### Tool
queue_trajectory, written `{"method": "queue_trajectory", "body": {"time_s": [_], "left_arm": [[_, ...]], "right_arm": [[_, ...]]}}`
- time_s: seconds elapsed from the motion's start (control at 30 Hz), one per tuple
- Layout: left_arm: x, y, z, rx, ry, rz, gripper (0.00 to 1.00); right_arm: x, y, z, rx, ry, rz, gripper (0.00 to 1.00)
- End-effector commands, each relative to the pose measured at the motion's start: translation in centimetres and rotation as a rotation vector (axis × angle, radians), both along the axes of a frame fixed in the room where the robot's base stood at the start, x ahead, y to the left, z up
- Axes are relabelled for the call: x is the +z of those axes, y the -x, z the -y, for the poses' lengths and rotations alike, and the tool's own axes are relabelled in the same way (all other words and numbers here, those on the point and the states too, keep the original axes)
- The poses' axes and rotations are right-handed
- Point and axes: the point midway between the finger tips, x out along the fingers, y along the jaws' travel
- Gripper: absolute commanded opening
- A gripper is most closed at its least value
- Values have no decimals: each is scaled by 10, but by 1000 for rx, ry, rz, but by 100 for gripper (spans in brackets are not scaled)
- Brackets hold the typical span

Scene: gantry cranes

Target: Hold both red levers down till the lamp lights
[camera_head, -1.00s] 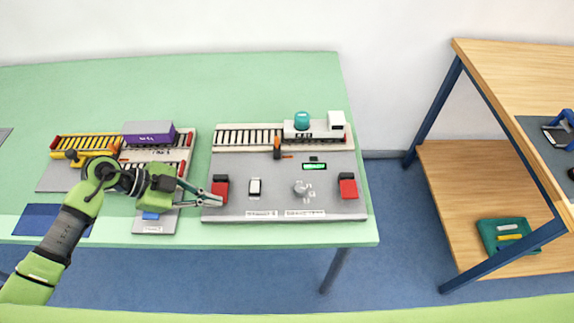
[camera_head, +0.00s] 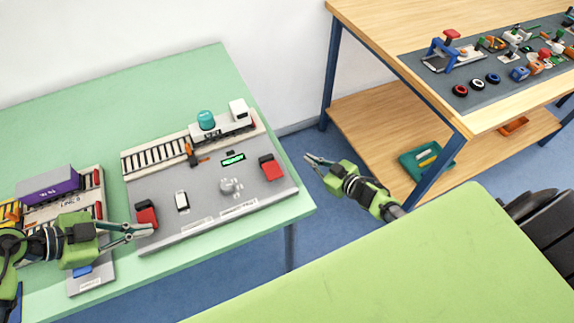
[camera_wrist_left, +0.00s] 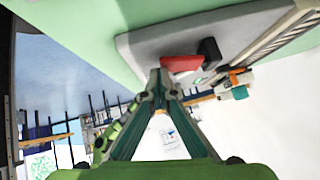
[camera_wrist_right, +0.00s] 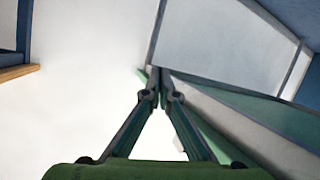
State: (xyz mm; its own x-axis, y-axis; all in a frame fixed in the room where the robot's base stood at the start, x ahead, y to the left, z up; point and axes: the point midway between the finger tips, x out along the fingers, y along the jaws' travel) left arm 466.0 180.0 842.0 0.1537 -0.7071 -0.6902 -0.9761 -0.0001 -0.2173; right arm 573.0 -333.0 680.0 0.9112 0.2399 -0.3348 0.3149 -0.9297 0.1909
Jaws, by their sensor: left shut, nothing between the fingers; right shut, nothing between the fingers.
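The grey panel (camera_head: 168,239) on the green table carries two red levers. The left red lever (camera_head: 147,216) is at its near left corner, the right red lever (camera_head: 271,168) at its right side. My left gripper (camera_head: 150,230) is shut and empty, its tips at the left lever; whether they touch it I cannot tell. A red lever with a black block (camera_wrist_left: 182,63) shows just beyond the tips in the left wrist view. My right gripper (camera_head: 307,160) is shut and empty, off the table, right of the right lever. I cannot make out a lit lamp.
The panel also has a small green display (camera_head: 233,159), a white switch (camera_head: 182,201) and a grey knob (camera_head: 230,186). A train wagon with a teal tank (camera_head: 206,120) stands behind. A purple container (camera_head: 50,188) is at left. A wooden workbench (camera_head: 385,30) stands at right.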

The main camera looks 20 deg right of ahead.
Motion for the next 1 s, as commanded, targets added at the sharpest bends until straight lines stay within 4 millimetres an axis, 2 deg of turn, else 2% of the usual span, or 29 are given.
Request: {"method": "queue_trajectory", "body": {"time_s": [0.03,0.07,0.1,0.17,0.2,0.27,0.3,0.4,0.53,0.7,0.83,1.0], "left_arm": [[0,0,0,0,-1,0,0],[0,0,0,0,-1,0,0],[0,0,0,0,-1,0,0],[0,0,0,0,-1,0,0],[0,0,0,0,-1,0,0],[0,0,0,0,-1,0,0],[0,0,0,0,-1,0,0],[0,0,0,0,-1,0,0],[0,0,0,0,-1,0,0],[-1,0,0,0,-1,0,0],[-1,0,0,0,-1,0,0],[-1,0,0,0,-1,0,0]], "right_arm": [[44,-24,-3,66,-7,80,0],[67,-34,-8,110,-16,119,0],[101,-45,-16,178,-27,171,0],[152,-55,-33,300,-43,238,0],[185,-56,-46,397,-51,269,0],[226,-49,-66,547,-56,285,0],[246,-40,-79,646,-53,274,0],[278,-7,-101,872,-20,186,0],[292,39,-105,1077,66,-17,0],[293,81,-84,1172,190,-280,0],[292,96,-70,1179,245,-398,0],[292,101,-64,1177,263,-439,0]]}}
